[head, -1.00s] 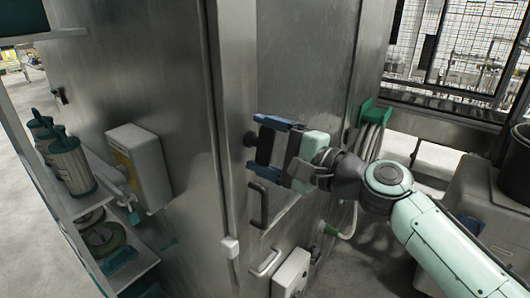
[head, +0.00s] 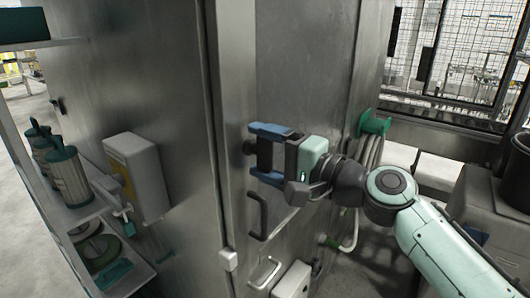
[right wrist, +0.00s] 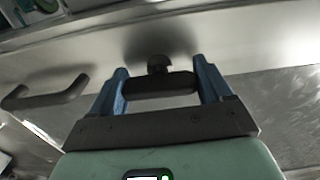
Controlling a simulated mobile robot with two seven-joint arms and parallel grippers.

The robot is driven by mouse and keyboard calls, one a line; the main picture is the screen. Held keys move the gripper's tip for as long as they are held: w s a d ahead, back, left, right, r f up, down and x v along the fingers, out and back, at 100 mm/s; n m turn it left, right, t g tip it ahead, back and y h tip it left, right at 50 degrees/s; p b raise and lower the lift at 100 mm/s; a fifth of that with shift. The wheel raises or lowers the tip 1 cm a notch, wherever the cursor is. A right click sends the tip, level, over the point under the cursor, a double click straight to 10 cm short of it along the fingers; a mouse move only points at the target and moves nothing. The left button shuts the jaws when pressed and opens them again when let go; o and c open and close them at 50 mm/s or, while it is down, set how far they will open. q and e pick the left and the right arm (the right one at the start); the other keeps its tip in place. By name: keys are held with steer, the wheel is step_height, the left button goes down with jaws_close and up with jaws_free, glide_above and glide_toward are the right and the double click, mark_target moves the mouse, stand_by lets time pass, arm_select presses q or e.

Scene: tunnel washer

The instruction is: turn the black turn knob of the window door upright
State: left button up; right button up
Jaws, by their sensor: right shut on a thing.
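The black turn knob (right wrist: 160,87) shows in the right wrist view as a dark bar on a short stem in front of a metal face. The bar spans the gap between the two blue fingers of my right gripper (right wrist: 163,88), which is shut on it. In the head view my right gripper (head: 268,153) reaches the door front from the right, one finger above the other. The knob (head: 264,154) is a dark shape between the fingers there, roughly upright as far as it shows. My left gripper is not in view.
A black bar handle (head: 257,213) is just below the gripper, with a lighter handle (head: 265,272) lower down. A green hose holder (head: 374,124) is to the right. A shelf with canisters (head: 68,175) and a white wall box (head: 138,175) are at the left.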

steer(key=o, duration=1)
steer(key=shift+a+f, duration=0.1)
steer(key=shift+a, duration=0.1)
steer(key=shift+s+d, duration=0.25)
steer(key=shift+d, duration=0.2)
steer(key=b+v, duration=0.3)
steer(key=v, duration=0.9)
steer(key=shift+s+d+b, duration=0.1)
steer(key=shift+s+b, duration=0.1)
steer(key=shift+b, duration=0.1)
